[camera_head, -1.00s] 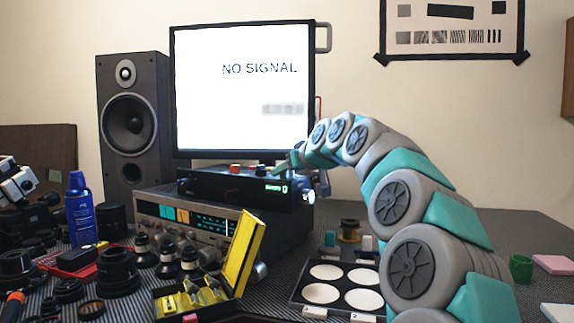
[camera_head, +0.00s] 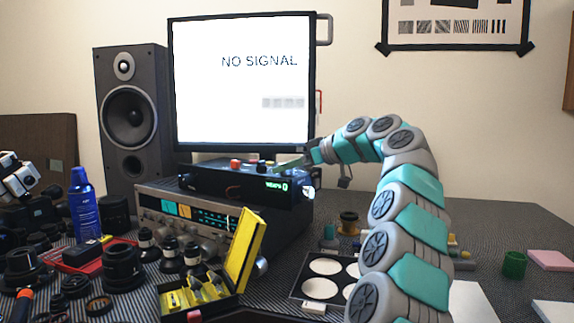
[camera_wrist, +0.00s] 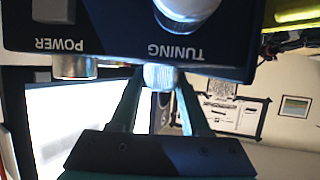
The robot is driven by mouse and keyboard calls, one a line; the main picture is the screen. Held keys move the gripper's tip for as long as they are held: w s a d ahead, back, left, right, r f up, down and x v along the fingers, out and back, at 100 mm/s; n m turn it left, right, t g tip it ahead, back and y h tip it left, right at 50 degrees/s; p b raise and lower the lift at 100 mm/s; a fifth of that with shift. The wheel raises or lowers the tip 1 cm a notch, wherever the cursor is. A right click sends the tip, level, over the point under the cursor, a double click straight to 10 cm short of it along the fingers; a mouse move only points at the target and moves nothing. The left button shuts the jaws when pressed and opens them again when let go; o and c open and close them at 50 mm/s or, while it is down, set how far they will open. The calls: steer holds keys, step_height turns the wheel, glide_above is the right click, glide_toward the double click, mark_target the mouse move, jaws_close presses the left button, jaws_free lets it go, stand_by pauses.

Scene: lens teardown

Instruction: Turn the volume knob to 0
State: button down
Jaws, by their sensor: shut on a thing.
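The black box with the green display (camera_head: 276,184) stands on the silver receiver (camera_head: 180,215) below the monitor. The green text is small; its last character looks like 0. My gripper (camera_head: 285,166) reaches in from the right to the box's top right edge. In the wrist view, upside down, my gripper (camera_wrist: 160,88) has its two fingers either side of a small silver knob (camera_wrist: 160,76) and is shut on it. No label is readable on this knob, which I take for the volume knob. A large silver knob (camera_wrist: 185,8) sits by the word TUNING, and POWER is printed on the left.
The monitor (camera_head: 242,90) reading NO SIGNAL stands close behind the box. A tall speaker (camera_head: 132,120) is to the left. A yellow open case (camera_head: 243,250) and several lens parts crowd the front left. A tray with white discs (camera_head: 300,285) lies front right.

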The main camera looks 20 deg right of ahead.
steer(key=shift+d+n+g+y+p, duration=0.1)
steer(key=shift+n+g+y+p, duration=0.2)
steer(key=shift+n+g+y, duration=0.4)
steer(key=shift+n, duration=0.3)
steer(key=shift+c, duration=1.8)
jaws_free()
